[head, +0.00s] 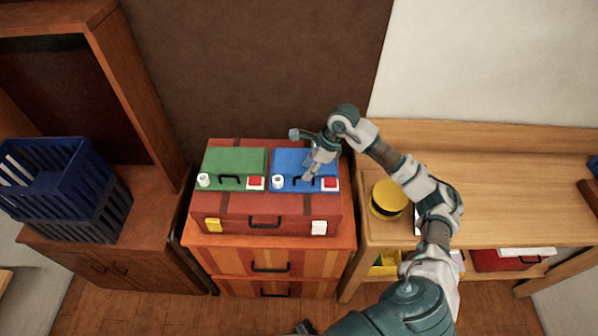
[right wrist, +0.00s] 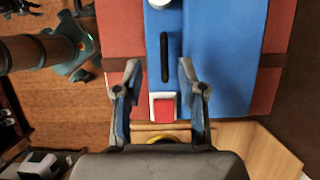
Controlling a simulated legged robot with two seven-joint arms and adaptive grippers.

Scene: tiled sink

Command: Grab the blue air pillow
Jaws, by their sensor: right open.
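No plain pillow shape shows; the blue thing is a small blue case (head: 291,160) with a black handle, a white knob and a red-and-white clasp. It lies flat on top of a large red-brown suitcase (head: 240,213). It also fills the middle of the right wrist view (right wrist: 222,55). My right gripper (head: 307,174) is over the blue case, pointing down and empty. In the right wrist view the open fingers (right wrist: 159,76) stand on either side of the line of the black handle (right wrist: 164,57). Contact cannot be told.
A green case (head: 235,163) lies left of the blue one. The suitcase rests on a striped drawer cabinet (head: 270,255). A blue basket (head: 58,185) stands on the left cabinet. A yellow round object (head: 389,197) is on the right wooden bench (head: 500,190), whose middle is clear.

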